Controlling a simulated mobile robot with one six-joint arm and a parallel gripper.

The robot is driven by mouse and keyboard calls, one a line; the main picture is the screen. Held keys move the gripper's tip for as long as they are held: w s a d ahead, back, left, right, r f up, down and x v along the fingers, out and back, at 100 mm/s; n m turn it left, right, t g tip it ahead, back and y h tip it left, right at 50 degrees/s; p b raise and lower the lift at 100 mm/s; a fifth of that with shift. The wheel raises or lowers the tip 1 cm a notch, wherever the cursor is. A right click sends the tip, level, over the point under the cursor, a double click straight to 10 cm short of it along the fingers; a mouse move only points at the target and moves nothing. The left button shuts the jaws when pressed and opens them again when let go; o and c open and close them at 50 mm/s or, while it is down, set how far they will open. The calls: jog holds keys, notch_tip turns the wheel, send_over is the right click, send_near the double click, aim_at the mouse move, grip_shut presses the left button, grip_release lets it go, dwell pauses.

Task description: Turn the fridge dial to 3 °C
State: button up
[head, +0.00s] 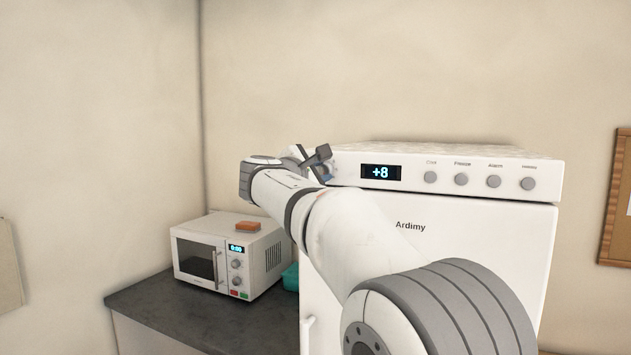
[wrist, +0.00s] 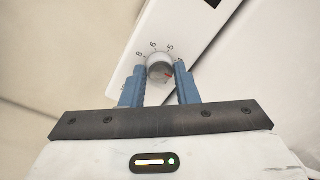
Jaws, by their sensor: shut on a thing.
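The white fridge (head: 420,254) stands at the right in the head view, with a control panel along its top. Its display (head: 380,172) reads +8. In the head view my arm hides the dial.
Several round buttons (head: 461,179) sit right of the display. A white microwave (head: 206,258) with an orange block (head: 247,225) on top stands on the dark counter (head: 168,308) at the left. A teal container (head: 291,277) is partly hidden behind my arm.

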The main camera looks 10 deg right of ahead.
jog(key=shift+r+m, duration=0.15)
jog(key=shift+m, duration=0.15)
jog(key=o, duration=1)
jog(key=shift+c, duration=0.2)
jog(key=b+v, duration=0.2)
jog(key=v, duration=0.5)
jog(key=shift+s+a, duration=0.25)
jog(key=shift+s, duration=0.1)
